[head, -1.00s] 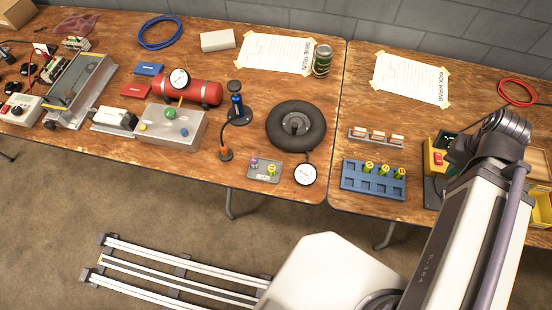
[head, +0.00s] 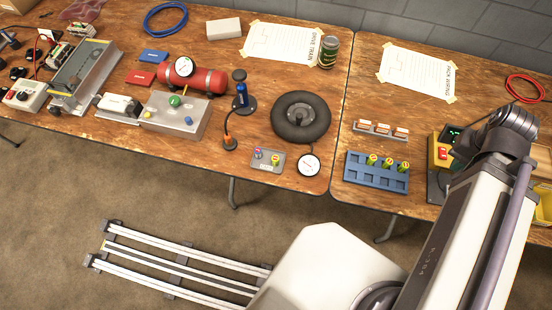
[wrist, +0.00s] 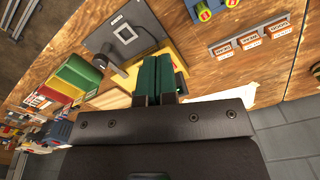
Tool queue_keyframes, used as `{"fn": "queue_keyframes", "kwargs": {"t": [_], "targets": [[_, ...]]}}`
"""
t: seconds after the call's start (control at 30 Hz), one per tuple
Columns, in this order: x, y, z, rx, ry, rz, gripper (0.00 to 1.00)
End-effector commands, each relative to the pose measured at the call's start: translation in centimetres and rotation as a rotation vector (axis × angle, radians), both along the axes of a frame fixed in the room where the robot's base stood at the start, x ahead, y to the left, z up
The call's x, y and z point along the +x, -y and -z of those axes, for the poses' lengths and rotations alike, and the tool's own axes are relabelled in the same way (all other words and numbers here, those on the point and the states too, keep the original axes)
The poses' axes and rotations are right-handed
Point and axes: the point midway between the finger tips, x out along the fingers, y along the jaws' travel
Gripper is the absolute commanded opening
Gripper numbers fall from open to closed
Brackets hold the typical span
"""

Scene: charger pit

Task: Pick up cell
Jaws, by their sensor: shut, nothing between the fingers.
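Three upright green-and-yellow cells (head: 388,163) stand in the blue tray (head: 377,182) on the right-hand table in the head view. The cells are apart from the fingers. In the head view my arm hides the gripper.
A labelled rack (head: 381,130) stands behind the blue tray. A yellow tester (head: 440,153) is to its right, partly behind my arm. A tyre (head: 300,118) and a gauge (head: 308,165) are left of the tray. Paper (head: 418,72) lies at the back.

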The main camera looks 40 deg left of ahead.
Motion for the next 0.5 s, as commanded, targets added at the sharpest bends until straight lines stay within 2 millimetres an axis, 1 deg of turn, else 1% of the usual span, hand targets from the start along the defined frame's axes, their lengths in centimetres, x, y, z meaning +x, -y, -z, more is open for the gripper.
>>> {"fn": "queue_keyframes", "kwargs": {"t": [0.07,0.1,0.5], "targets": [[0.00,0.00,0.00,0.000,0.000,0.000,0.00],[0.00,0.00,0.00,0.000,0.000,0.000,0.02],[0.00,0.00,0.00,0.000,0.000,0.000,0.40]]}}
